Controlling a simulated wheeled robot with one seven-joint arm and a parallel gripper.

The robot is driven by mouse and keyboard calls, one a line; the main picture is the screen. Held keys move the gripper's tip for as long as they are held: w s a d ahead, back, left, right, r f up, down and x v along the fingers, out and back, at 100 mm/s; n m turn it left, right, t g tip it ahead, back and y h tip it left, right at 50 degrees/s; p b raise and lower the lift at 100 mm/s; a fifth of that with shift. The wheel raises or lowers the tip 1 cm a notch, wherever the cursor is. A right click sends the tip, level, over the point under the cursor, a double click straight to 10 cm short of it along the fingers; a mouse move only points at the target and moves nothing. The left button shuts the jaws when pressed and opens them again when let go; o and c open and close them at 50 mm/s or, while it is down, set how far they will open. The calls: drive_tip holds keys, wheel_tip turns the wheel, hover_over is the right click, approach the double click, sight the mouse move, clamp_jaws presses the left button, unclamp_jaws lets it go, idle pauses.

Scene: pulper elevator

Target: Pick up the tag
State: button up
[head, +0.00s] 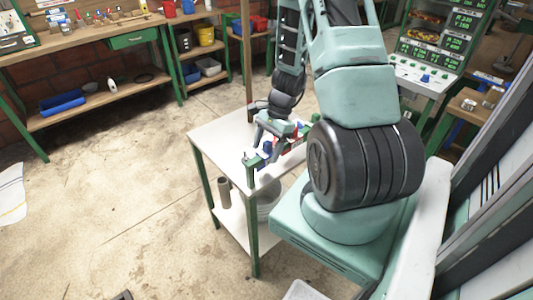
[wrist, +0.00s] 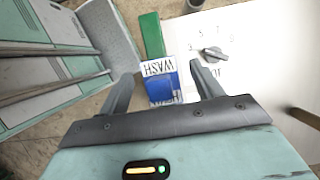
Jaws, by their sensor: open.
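The tag (wrist: 162,83) is a small blue and white card marked "WASH", upside down in the wrist view. It appears between the two fingers of my gripper (wrist: 164,72), which are apart with a gap on either side of it. I cannot tell how far the tag lies beyond the fingertips. In the head view my gripper is over the small white-topped table (head: 212,130), near its front edge. The tag cannot be made out for certain there, among small blue and red parts by the gripper.
A green bar (wrist: 152,35) stands beside the tag, and a grey rotary knob (wrist: 212,54) sits on the white surface to its right. A bucket (head: 268,192) stands under the table. A wooden workbench (head: 85,42) is at the back left. The concrete floor at left is mostly clear.

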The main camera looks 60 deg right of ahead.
drive_tip(key=shift+a+f, duration=0.2)
drive_tip(key=shift+f, duration=0.25)
drive_tip(key=shift+c, duration=0.3)
drive_tip(key=c, duration=1)
drive_tip(key=shift+r, duration=0.1)
